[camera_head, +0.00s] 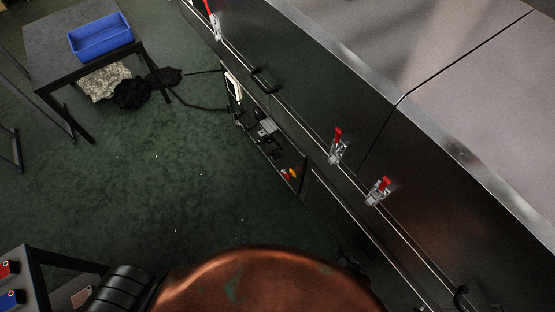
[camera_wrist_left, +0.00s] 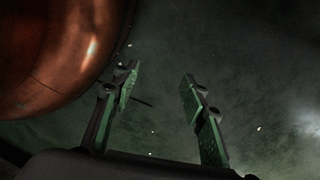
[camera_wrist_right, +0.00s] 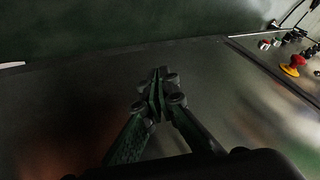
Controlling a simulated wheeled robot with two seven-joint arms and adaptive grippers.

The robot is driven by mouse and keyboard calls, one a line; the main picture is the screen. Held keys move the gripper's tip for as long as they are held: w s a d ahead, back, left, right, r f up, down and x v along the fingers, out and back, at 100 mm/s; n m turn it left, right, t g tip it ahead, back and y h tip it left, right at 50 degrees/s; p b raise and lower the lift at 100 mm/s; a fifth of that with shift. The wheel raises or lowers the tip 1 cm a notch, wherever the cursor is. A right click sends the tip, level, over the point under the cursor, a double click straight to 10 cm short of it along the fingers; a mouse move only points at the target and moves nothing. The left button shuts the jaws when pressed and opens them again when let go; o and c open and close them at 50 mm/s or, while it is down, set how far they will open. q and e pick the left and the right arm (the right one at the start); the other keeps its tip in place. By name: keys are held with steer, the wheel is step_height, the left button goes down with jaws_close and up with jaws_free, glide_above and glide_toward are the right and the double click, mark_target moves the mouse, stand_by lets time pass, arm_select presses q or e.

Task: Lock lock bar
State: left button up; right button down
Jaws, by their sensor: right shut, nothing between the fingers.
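Several red-handled latches sit on the side of the metal dryer, and I take these to be the lock bars. In the head view, one latch (camera_head: 336,147) and a second latch (camera_head: 378,191) stand close together near a panel seam. Another latch (camera_head: 212,20) is at the top. Their red handles point up in the picture; whether they are locked I cannot tell. My right gripper (camera_wrist_right: 157,78) is shut and empty over a dark flat surface. My left gripper (camera_wrist_left: 160,80) is open and empty, with dark floor beyond. Neither gripper is clearly visible in the head view.
A blue bin (camera_head: 101,37) stands on a table (camera_head: 52,42). Dark cloth (camera_head: 133,93) lies below. The green floor between is mostly clear.

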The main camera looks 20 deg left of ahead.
steer(key=w+a+r+m+t+y+b, duration=0.1)
steer(key=w+a+r+t+y+b, duration=0.15)
steer(key=w+a+r, duration=0.45)
steer(key=w+a+r+m+t+y+b, duration=0.1)
steer(key=w+a+r+m+y+b, duration=0.15)
steer(key=w+a+r, duration=0.45)
arm_select(q)
steer(key=w+d+r+b, duration=0.1)
steer(key=w+r+b, duration=0.3)
steer(key=w+r, duration=0.1)
steer(key=shift+w+d+g, duration=0.15)
steer(key=shift+w+g, duration=0.15)
steer(key=shift+w, duration=0.3)
arm_select(e)
steer(key=w+a+r+m+y, duration=0.1)
steer(key=w+a+r+y, duration=0.3)
steer(key=a+r, duration=0.6)
steer(key=a, duration=0.4)
steer(key=shift+w+a+r, duration=0.2)
steer(key=shift+a+r, duration=0.1)
